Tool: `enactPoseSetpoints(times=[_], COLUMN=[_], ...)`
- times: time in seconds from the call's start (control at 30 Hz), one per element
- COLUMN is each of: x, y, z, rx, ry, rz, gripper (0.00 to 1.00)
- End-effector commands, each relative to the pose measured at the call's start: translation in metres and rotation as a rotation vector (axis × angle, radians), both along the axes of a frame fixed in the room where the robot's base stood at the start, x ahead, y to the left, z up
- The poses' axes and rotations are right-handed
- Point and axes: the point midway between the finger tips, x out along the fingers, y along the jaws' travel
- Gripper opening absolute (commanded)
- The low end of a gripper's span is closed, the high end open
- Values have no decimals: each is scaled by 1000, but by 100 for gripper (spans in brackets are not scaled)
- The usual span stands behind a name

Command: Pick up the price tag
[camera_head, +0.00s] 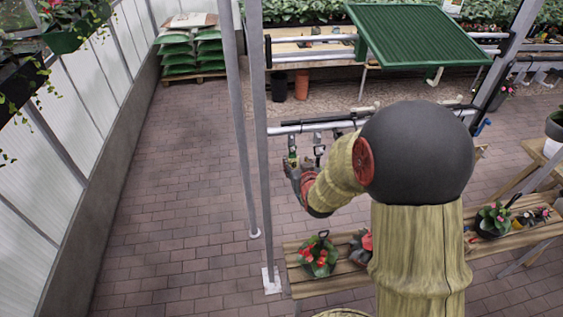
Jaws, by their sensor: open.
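My arm rises through the middle of the head view and bends left, so its large dark joint hides part of the bench and the rail. My gripper (297,178) is at the end of the arm, small and partly hidden by its wrist. It is open, beside tools hanging from the rail, above and behind the potted plant with red flowers (318,256). I see nothing between its fingers. I cannot make out a price tag for certain. A small white label (453,5) shows at the top right, far beyond my gripper, but I cannot read it.
A slatted wooden bench (335,284) crosses the front, with another flowering pot (494,219) at right. Metal posts (262,150) stand left of my arm. A pipe rail (300,127) and green tray (415,38) lie beyond. The paved floor (180,190) at left is clear.

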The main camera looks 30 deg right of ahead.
Motion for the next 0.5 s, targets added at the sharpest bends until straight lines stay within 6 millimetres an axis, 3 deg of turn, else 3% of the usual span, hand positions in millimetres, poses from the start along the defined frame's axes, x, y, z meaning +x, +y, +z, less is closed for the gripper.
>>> enactPoseSetpoints(times=[0.5], x=[32], y=[-8], z=[-8], rx=[-4], ry=[-19], rz=[1], gripper=[45])
